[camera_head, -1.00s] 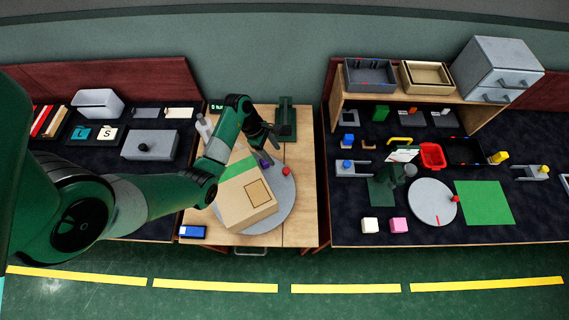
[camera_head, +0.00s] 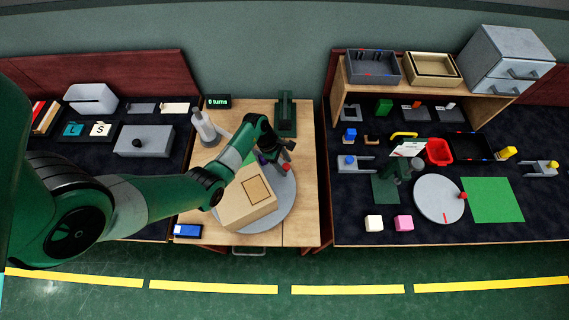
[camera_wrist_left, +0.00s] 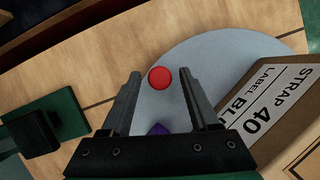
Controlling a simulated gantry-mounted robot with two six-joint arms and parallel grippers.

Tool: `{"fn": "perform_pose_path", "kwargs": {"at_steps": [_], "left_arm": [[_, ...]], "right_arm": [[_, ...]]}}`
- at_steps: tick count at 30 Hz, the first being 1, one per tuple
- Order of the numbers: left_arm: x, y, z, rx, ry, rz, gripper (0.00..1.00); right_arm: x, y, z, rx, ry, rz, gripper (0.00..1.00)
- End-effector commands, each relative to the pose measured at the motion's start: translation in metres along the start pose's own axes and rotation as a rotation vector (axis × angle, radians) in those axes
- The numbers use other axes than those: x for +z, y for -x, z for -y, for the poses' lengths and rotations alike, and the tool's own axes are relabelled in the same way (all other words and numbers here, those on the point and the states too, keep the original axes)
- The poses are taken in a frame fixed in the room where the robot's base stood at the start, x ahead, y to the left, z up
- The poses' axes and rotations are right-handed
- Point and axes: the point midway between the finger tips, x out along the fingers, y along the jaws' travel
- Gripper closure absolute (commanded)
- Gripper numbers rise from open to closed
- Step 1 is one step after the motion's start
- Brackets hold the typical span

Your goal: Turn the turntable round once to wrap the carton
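The tan carton (camera_head: 250,208) lies on the round grey turntable (camera_head: 286,208); in the left wrist view the carton (camera_wrist_left: 272,105) shows a printed label, and the turntable (camera_wrist_left: 215,60) fills the middle. A red knob (camera_head: 286,168) stands near the turntable's far right rim. My left gripper (camera_head: 283,158) is over that rim, close to the knob. In the left wrist view its two fingers (camera_wrist_left: 159,74) are open, with the red knob (camera_wrist_left: 159,77) between their tips and a gap on each side. A purple piece (camera_wrist_left: 158,129) shows below the knob. My right gripper is not in view.
A display (camera_head: 218,101) behind the turntable reads "0 turns". A dark green stand (camera_head: 287,115) is at the back and a grey post (camera_head: 204,128) at the back left. Right of the turntable the wood is clear.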

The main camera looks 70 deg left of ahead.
Motion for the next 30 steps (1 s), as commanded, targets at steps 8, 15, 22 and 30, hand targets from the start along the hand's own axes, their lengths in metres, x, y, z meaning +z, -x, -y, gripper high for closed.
{"fn": "perform_pose_path", "kwargs": {"at_steps": [8,15,22,30], "left_arm": [[0.0000,0.0002,-0.0001,0.000,0.000,0.000,0.91],[0.0001,0.0003,0.0000,0.000,0.000,0.000,1.00],[0.0001,0.0004,0.0000,0.000,0.000,0.000,1.00],[0.0001,0.0004,0.0000,0.000,0.000,0.001,1.00]], "right_arm": [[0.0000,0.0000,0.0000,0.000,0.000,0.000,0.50],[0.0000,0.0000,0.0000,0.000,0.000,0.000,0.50],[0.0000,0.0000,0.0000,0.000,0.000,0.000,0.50],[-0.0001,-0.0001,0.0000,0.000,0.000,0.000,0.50]]}}
